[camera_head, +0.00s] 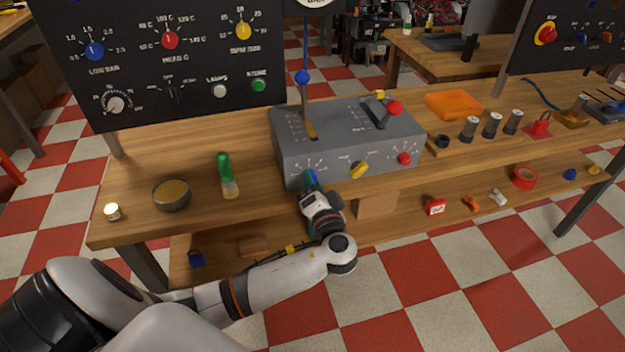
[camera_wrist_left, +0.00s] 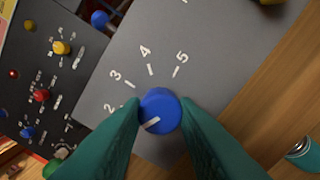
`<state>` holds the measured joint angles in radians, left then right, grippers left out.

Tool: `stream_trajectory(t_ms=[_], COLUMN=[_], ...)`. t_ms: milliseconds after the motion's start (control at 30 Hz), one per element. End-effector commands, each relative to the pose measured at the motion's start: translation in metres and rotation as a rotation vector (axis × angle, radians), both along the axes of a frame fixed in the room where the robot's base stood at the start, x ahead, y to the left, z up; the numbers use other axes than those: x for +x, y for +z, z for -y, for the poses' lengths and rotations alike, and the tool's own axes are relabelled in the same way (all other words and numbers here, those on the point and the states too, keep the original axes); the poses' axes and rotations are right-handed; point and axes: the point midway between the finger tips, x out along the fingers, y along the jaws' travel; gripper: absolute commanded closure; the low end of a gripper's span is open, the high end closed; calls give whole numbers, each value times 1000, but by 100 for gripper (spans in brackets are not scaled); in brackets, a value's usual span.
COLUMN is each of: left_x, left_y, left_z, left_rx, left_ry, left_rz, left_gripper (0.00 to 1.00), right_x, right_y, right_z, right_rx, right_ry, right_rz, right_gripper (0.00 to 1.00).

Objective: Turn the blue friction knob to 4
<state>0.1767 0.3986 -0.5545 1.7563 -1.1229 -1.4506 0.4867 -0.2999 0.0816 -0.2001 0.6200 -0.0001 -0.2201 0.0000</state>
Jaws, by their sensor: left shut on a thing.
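The blue friction knob (camera_wrist_left: 161,108) is on the face of a grey control box (camera_head: 345,146). The wrist view shows a white line on the knob pointing to the lower left, below the 2. The marks 2, 3, 4 and 5 run in an arc from left to upper right around it. My left gripper (camera_wrist_left: 160,118) is shut on the knob, one teal finger on each side. In the head view the left gripper (camera_head: 309,180) is at the left of the box's front face and hides the knob. My right gripper is not in view.
A yellow knob (camera_head: 359,170) and a red knob (camera_head: 404,158) are on the same front face. A blue-balled lever (camera_head: 302,77) and a red-knobbed lever (camera_head: 394,107) stand on top.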

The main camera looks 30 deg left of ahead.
Motion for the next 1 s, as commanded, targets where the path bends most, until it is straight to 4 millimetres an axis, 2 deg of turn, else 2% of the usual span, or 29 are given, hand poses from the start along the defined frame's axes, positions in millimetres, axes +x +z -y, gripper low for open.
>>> stream_trajectory(t_ms=[33, 1000], left_x=[0, 0], left_y=[3, 4], left_z=[1, 1], left_rx=[25, 623], left_ry=[1, -2], left_rz=[-34, -734], left_gripper=[96, 96], right_x=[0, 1], right_y=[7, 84], right_z=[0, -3], right_rx=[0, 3], right_ry=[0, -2], right_rz=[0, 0], right_gripper=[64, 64])
